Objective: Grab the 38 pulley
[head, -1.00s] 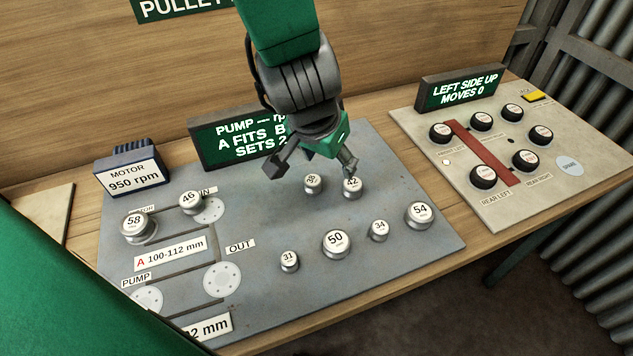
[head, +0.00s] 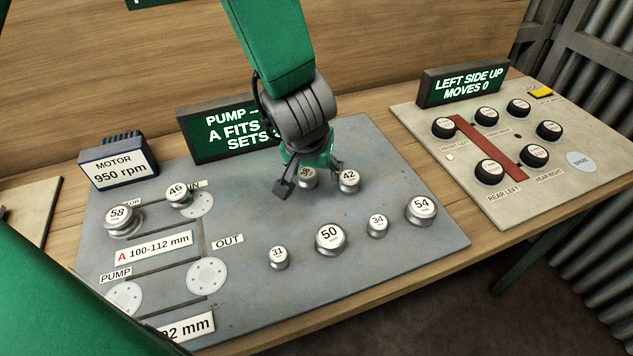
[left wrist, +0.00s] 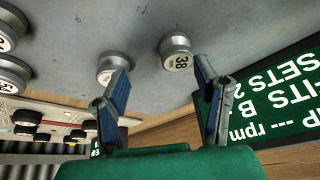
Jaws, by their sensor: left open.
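The 38 pulley (head: 307,178) is a small silver cylinder with a white numbered top, standing on the grey board (head: 260,310). It also shows in the left wrist view (left wrist: 176,52), ahead of and between the fingertips. My left gripper (head: 308,182) is open and empty, its fingers reaching down around the 38 pulley in the head view; I cannot tell whether they touch it. The 42 pulley (head: 349,181) stands just right of it, close to the right finger. In the left wrist view the 42 pulley (left wrist: 113,66) is beside the left-hand finger. My right gripper is not seen.
Pulleys 31 (head: 278,257), 50 (head: 331,239), 34 (head: 377,225) and 54 (head: 421,210) stand nearer the front. Pulleys 58 (head: 121,220) and 46 (head: 179,194) sit at the left. A display (head: 225,130) stands behind the gripper. A knob panel (head: 510,200) lies right.

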